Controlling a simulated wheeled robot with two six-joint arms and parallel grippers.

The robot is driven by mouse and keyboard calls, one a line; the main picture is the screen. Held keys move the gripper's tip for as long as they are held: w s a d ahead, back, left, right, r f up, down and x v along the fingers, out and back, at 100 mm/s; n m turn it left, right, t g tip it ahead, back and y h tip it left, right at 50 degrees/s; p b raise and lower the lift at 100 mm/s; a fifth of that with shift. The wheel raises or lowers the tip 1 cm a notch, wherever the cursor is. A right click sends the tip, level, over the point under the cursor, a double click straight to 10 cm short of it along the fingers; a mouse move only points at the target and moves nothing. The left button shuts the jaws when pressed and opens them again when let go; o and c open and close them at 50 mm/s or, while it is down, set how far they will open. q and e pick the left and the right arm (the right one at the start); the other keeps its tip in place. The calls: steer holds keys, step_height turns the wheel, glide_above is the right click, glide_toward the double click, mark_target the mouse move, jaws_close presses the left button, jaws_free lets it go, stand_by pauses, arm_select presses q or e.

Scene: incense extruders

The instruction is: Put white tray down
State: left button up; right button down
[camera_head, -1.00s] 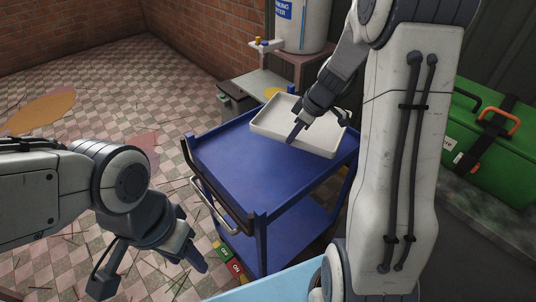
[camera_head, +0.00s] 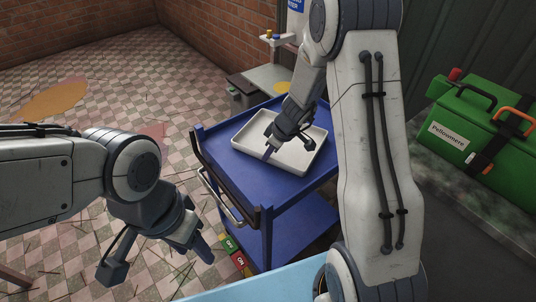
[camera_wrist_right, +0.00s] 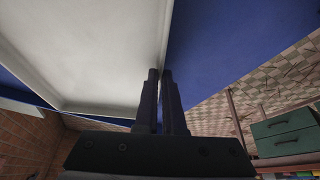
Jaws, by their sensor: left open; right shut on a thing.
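The white tray (camera_head: 300,160) is a shallow rectangular tray over the top of the blue cart (camera_head: 215,147) in the head view. I cannot tell whether it rests on the cart or hangs just above it. My right gripper (camera_head: 268,153) is shut on the tray's near rim. In the right wrist view, the two dark fingers (camera_wrist_right: 161,75) pinch the rim of the tray (camera_wrist_right: 90,50), with the blue cart top (camera_wrist_right: 215,50) beside it. My left gripper (camera_head: 160,262) is open and empty, left of the cart and above the floor.
A green case (camera_head: 470,130) stands on a grey ledge at the right. A pale table (camera_head: 262,80) is behind the cart. A light blue surface (camera_head: 265,287) is at the bottom. The cart's near left top is bare. Tiled floor lies open at the left.

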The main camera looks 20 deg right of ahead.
steer(key=shift+f, duration=0.1)
steer(key=c, duration=1)
jaws_free()
